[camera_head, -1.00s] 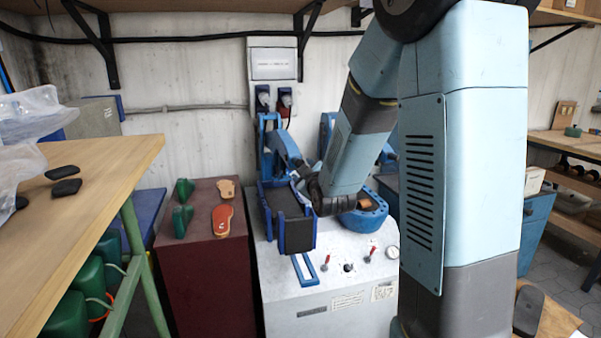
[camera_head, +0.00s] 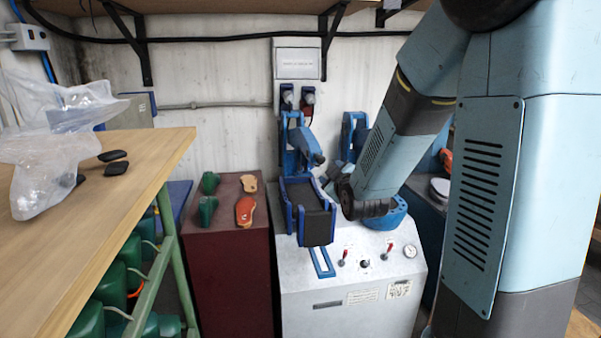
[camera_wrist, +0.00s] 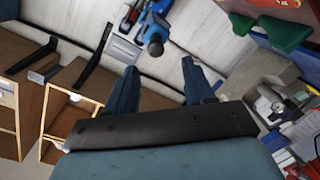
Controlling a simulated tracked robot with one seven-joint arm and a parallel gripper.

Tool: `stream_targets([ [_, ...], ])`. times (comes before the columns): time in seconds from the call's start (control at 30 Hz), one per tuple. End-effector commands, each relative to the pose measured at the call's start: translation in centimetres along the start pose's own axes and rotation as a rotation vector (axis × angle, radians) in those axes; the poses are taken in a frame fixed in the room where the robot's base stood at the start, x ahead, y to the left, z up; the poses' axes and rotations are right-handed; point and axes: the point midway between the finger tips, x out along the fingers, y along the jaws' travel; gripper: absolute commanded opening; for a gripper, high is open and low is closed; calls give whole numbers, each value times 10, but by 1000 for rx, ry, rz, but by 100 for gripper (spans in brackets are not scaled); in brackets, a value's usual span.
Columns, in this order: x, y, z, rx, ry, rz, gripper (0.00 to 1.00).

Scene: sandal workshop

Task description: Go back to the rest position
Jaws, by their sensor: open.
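My gripper (camera_wrist: 160,82) shows in the wrist view as two dark blue fingers standing apart, with nothing between them. In the head view my arm reaches down from the upper right to the press machine, and its dark wrist end is beside the machine's blue parts. The fingers are not clear in that view.
The white press machine (camera_head: 340,284) stands ahead, with a black pad (camera_head: 317,222) in a blue frame. A dark red cabinet (camera_head: 232,285) left of it carries green lasts (camera_head: 208,208) and an orange sole (camera_head: 245,211). A wooden table (camera_head: 120,220) with plastic bags (camera_head: 50,165) is at left.

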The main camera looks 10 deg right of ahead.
Motion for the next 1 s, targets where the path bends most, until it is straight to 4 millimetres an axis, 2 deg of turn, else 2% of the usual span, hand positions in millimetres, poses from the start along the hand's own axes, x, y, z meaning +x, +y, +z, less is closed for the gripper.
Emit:
stream_targets([
  [0.17, -22, 8, -6, 102, -84, -69, 53],
  [0.47, -87, 15, -12, 319, -306, -209, 53],
  [0.67, -144, 15, -13, 449, -471, -280, 53],
  [1.0, -258, 10, -13, 636, -771, -346, 53],
])
